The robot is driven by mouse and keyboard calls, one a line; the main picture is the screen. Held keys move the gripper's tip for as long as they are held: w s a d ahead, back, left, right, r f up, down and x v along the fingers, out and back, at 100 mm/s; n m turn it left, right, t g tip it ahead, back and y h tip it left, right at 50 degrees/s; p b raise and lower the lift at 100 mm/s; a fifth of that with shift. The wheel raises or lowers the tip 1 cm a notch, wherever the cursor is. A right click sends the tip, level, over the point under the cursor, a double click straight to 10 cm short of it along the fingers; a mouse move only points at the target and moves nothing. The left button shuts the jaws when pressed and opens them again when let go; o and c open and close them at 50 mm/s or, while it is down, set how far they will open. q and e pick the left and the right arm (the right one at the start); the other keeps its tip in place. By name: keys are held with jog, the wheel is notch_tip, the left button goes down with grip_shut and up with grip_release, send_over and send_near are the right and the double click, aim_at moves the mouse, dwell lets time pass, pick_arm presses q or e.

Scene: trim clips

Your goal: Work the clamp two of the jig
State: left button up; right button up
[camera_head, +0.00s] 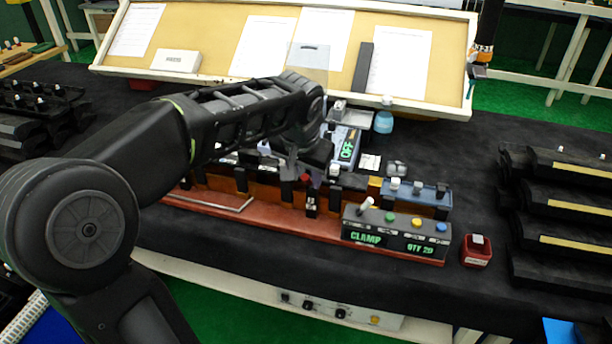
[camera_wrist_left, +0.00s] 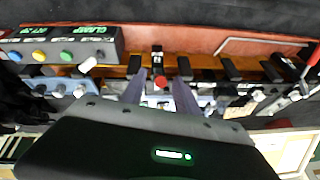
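The jig (camera_head: 285,222) is a long red-brown base with a row of black upright blocks, on the black bench. A clamp with a red tip (camera_head: 305,178) stands near its middle; it also shows in the left wrist view (camera_wrist_left: 161,81). My left gripper (camera_head: 308,172) is over it. In the left wrist view the two fingers of my left gripper (camera_wrist_left: 160,82) are apart, one on each side of the red tip; contact cannot be told. A control box (camera_head: 395,232) reads CLAMP and QTY 20, with a white lever and coloured buttons. My right gripper is not in view.
A blue tray (camera_head: 428,197) with small fittings sits behind the control box. A box reading OFF (camera_head: 346,148) stands behind the jig. A small red container (camera_head: 476,252) is to the right. Black trim racks (camera_head: 570,205) fill the right side. A sloped board (camera_head: 220,35) is at the back.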

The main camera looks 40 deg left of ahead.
pick_arm(q)
jog(key=shift+x, duration=0.85)
jog(key=shift+c, duration=0.6)
grip_shut()
